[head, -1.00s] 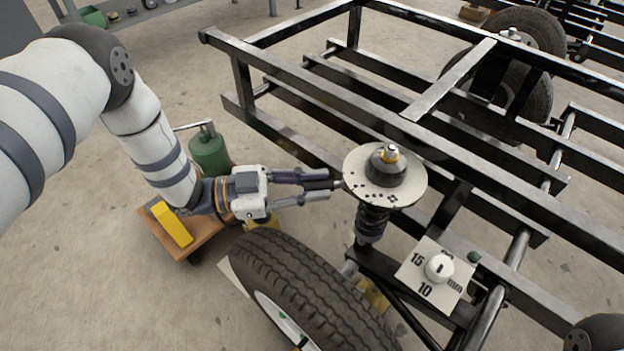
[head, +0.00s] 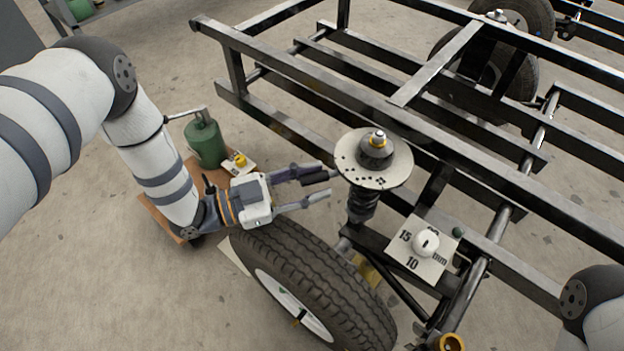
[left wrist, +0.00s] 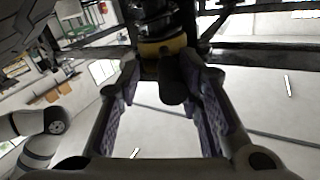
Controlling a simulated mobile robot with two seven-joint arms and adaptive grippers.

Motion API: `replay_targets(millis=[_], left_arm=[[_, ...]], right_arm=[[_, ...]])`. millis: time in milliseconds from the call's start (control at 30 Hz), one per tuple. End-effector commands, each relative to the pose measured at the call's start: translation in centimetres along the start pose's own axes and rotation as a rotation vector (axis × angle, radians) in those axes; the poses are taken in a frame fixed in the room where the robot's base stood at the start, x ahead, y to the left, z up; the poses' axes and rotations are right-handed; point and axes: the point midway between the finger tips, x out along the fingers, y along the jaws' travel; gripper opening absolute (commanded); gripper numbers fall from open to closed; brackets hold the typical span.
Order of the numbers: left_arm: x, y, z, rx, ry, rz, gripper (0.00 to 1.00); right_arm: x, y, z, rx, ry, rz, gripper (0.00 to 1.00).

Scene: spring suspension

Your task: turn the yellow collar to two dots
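The suspension strut stands upright under a round white disc (head: 350,150) with groups of black dots near its front edge. The yellow collar (left wrist: 165,47) shows in the left wrist view as a band around the dark strut, with a dark stubby lever (left wrist: 172,88) sticking out toward the camera. The disc hides the collar in the head view. My left gripper (head: 322,184) is left of the strut, its fingers open on either side of the lever. The lever is nearer the right finger in the wrist view; contact cannot be told. My right gripper is out of view.
A tyre (head: 330,285) lies close below my left gripper. Black frame rails (head: 300,92) run behind the strut. A green canister (head: 205,143) stands at left.

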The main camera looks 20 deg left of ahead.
Motion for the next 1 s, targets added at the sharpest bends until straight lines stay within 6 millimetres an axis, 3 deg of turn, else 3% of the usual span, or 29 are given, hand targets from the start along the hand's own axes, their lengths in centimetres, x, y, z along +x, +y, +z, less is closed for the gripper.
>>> replay_targets(millis=[400, 567, 800, 933, 1000], left_arm=[[-10.1, -0.2, 0.1, 0.001, -0.005, -0.008, 0.38], [-11.7, -0.1, 0.1, -0.001, -0.004, -0.005, 0.38], [-11.8, -0.1, 0.1, -0.001, -0.003, -0.004, 0.38], [-11.7, -0.4, 0.4, -0.064, 0.004, 0.003, 0.11], [-11.5, -1.3, 1.0, -0.221, 0.015, 0.019, 0.00]], right_arm=[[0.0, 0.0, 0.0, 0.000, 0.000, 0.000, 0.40], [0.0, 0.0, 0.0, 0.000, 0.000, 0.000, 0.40], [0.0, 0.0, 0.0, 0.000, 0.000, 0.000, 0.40], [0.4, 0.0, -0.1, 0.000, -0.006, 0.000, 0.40], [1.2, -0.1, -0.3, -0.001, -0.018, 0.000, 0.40]])
